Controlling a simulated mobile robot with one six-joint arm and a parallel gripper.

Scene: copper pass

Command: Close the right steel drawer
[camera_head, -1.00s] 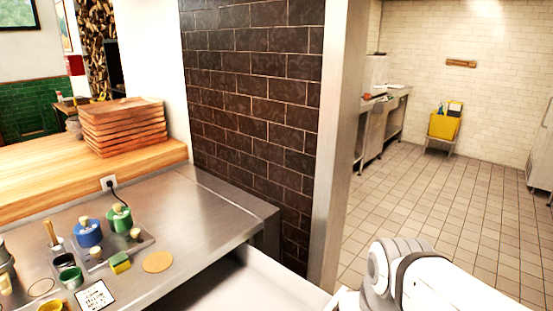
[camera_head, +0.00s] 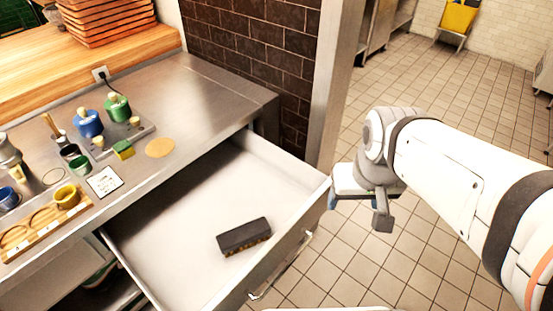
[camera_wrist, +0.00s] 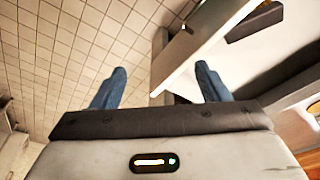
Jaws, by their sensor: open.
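The right steel drawer (camera_head: 188,224) stands pulled out from under the steel counter in the head view. A dark block with a brush-like underside (camera_head: 244,236) lies inside it near the front. The drawer's bar handle (camera_head: 282,268) is on its front face. My gripper (camera_head: 336,200) is beside the drawer's right front corner, largely hidden behind my own wrist. In the wrist view my gripper (camera_wrist: 160,84) shows two blue fingers spread apart with nothing between them. The drawer's front panel (camera_wrist: 196,45) passes close to the right finger; I cannot tell whether they touch.
The steel counter (camera_head: 215,95) holds blue and green containers (camera_head: 90,123), a yellow sponge (camera_head: 123,150), a cork disc (camera_head: 160,147) and a wooden holder with cups (camera_head: 45,222). A brick wall and metal post (camera_head: 340,80) stand behind. Tiled floor (camera_head: 420,260) is open at right.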

